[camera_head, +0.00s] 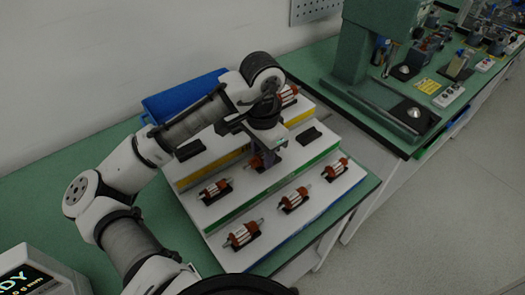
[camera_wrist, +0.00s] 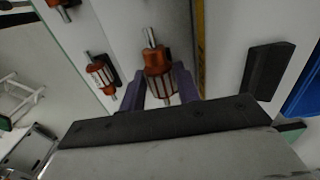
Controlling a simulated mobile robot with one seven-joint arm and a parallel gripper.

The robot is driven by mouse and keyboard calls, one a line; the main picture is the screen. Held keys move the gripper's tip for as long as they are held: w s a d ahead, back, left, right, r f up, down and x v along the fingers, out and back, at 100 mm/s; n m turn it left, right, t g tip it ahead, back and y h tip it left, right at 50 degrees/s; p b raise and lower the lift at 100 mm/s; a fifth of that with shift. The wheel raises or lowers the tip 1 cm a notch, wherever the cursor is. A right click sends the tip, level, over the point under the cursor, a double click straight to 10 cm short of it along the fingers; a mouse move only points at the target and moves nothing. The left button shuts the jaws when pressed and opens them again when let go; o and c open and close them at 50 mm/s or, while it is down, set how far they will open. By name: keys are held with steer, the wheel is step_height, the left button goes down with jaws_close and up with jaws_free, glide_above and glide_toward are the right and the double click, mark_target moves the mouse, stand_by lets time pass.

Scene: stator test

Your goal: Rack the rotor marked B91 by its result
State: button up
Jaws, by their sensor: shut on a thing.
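My gripper (camera_head: 262,158) is over the middle tier of a stepped white rack (camera_head: 228,208), pointing down. It is shut on a rotor with orange-brown ends and a steel shaft, seen between the dark fingers in the wrist view (camera_wrist: 157,70). In the head view this rotor (camera_head: 255,162) is partly hidden by the gripper. It is at the middle position of the tier; whether it rests in a cradle or is just above one I cannot tell. No B91 marking is legible on any rotor.
Other rotors sit on the middle tier (camera_head: 214,190), the lowest tier (camera_head: 242,235) and the top tier (camera_head: 289,95). Empty black cradles show at top left (camera_head: 190,150) and middle right (camera_head: 311,135). A blue bin (camera_head: 185,98) stands behind; a green press (camera_head: 360,60) stands right.

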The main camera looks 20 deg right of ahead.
steer(key=shift+f, duration=0.1)
stand_by(0.3)
steer(key=o, duration=1.2)
steer(key=shift+o, duration=0.2)
step_height(320, 180, up, 14)
steer(key=shift+s+f, duration=0.1)
steer(key=shift+f, duration=0.05)
